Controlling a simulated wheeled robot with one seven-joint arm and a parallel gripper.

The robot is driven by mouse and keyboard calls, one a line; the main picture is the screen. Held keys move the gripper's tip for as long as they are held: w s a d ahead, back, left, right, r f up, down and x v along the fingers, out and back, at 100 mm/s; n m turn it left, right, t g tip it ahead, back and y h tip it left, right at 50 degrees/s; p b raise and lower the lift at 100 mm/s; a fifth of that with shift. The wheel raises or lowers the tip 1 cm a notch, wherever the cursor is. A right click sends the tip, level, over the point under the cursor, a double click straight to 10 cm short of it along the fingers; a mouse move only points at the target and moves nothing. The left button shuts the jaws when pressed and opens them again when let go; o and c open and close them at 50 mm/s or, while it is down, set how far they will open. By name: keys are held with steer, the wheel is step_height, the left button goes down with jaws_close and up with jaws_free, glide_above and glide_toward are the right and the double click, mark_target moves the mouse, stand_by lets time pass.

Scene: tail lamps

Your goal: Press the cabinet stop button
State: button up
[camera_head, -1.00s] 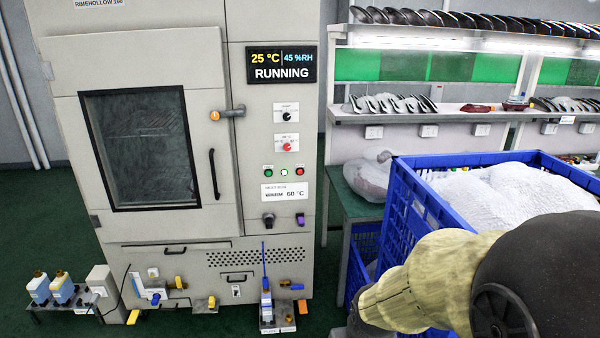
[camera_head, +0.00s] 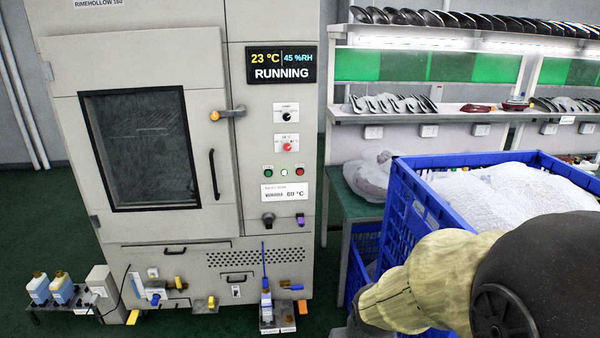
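The grey test cabinet (camera_head: 215,60) stands at the left with its windowed door shut. Its display (camera_head: 281,66) reads 23 °C, 45 %RH and RUNNING. Below the dials is a row with a green button (camera_head: 268,171), a white round one (camera_head: 284,172) and a red button (camera_head: 299,171) at the right. Their small labels are too blurred to read, so which is marked stop cannot be read. My arm shows at the lower right in a pale yellow sleeve, well apart from the buttons. My gripper's fingers do not show.
A blue crate (camera_head: 405,205) with white bagged contents stands right of the cabinet, behind my arm. A bench with lamp parts (camera_head: 390,104) is at the back right. Bottles (camera_head: 61,288) and small fittings stand low at the cabinet's foot. Green floor shows at the left.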

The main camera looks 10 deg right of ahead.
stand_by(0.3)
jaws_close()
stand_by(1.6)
